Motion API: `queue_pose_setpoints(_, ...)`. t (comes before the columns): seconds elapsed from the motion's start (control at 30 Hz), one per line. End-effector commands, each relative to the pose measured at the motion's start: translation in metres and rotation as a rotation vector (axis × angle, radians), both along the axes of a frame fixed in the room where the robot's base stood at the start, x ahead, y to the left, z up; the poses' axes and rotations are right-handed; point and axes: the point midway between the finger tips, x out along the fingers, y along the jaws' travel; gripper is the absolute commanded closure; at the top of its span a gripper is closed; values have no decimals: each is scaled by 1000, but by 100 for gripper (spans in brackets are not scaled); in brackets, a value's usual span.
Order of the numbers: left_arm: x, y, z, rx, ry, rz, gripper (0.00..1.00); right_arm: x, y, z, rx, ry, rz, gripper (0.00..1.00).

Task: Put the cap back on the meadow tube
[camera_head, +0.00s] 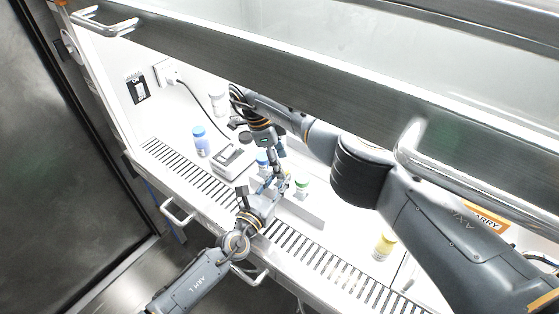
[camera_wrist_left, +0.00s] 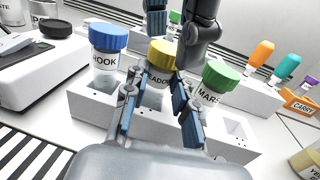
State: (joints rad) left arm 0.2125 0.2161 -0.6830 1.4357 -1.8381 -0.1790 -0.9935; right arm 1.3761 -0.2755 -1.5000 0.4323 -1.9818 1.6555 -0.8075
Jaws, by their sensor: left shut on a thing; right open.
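The meadow tube (camera_wrist_left: 155,78), its label partly covered, stands upright in the white rack (camera_wrist_left: 90,108) in the left wrist view. The yellow cap (camera_wrist_left: 162,52) sits on its top; I cannot tell how tight it is. My left gripper (camera_wrist_left: 158,112) is shut on the meadow tube, one finger on each side. It also shows in the head view (camera_head: 270,184). My right gripper (camera_wrist_left: 178,35) is open, its fingers just above and beside the yellow cap. In the head view the right gripper (camera_head: 280,152) comes down from above, and the arms mostly hide the tube.
A blue-capped tube (camera_wrist_left: 107,48) and a green-capped tube (camera_wrist_left: 214,82) stand either side in the rack. A white device (camera_head: 230,161) and blue bottle (camera_head: 201,141) are left. The cabinet's raised sash (camera_head: 300,85) crosses above.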

Motion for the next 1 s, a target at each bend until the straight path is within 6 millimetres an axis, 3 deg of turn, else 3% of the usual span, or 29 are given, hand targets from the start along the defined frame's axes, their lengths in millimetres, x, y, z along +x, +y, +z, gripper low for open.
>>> queue_pose_setpoints(0.3, 0, 1, -1, 0, 1, 1, 100, 1, 0, 38, 0, -2, 0, 42)
queue_pose_setpoints(0.67, 0, 0, -1, 0, 1, 1, 100, 0, -1, 39, 7, 3, 3, 46)
queue_pose_setpoints(0.83, 0, 0, 0, 0, 1, 0, 100, -3, 0, 41, 104, 37, 70, 46)
queue_pose_setpoints(1.0, 0, 0, 0, 0, 1, 0, 100, -2, -3, 57, 233, 39, 156, 46)
